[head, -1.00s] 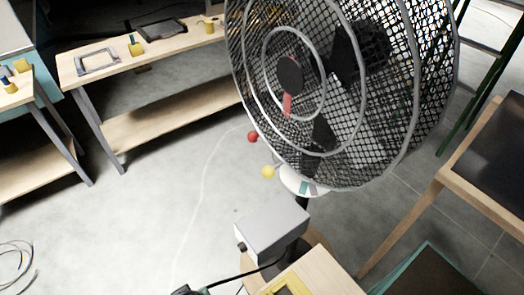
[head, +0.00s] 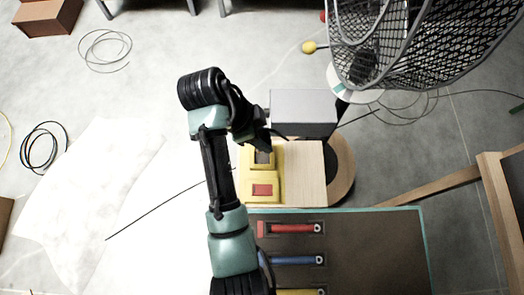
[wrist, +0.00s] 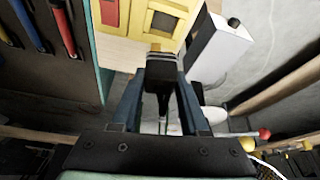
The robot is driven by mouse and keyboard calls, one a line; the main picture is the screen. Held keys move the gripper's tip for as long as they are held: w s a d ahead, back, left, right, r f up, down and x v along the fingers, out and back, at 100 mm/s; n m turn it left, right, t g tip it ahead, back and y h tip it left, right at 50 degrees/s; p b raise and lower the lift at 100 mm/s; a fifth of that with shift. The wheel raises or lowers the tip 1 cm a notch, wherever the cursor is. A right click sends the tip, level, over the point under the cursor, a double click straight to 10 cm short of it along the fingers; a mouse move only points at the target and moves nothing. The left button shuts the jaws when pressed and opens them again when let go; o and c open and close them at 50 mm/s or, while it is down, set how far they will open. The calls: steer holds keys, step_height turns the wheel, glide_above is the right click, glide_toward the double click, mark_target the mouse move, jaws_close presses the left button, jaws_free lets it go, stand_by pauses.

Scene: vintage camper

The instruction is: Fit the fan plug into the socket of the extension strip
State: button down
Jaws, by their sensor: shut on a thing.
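The yellow extension strip (head: 250,173) lies on a pale wooden board, with a grey socket recess (head: 263,158) and a red square (head: 262,190). In the wrist view the strip (wrist: 190,10) is at the top, with its recess (wrist: 164,22) straight ahead of my fingertips. My gripper (wrist: 160,75) is shut on the black fan plug (wrist: 161,68), its cable trailing back between the fingers. The plug's front end faces the recess and looks very close to it; I cannot tell whether it touches. In the head view my gripper (head: 262,143) partly covers the plug. The fan (head: 415,40) stands at upper right.
A grey box (head: 303,112) stands right beside the strip. A dark tray (head: 380,250) with red, blue and yellow-handled tools lies in front. A wooden frame (head: 495,205) is at right. Cable coils (head: 105,48) lie on the open floor at left.

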steer(key=shift+w+a+r+m+g, duration=0.1)
steer(key=shift+r+m+g, duration=0.35)
steer(key=shift+m, duration=0.55)
steer(key=b, duration=0.6)
glide_above(270, 158)
steer(key=a, duration=0.2)
steer(key=f, duration=0.7)
steer(key=shift+w, duration=0.25)
steer(key=shift+f, duration=1.35)
steer(key=shift+f+b, duration=0.2)
steer(key=shift+b, duration=0.1)
steer(key=shift+c, duration=2.1)
jaws_free()
steer(key=shift+r, duration=0.2)
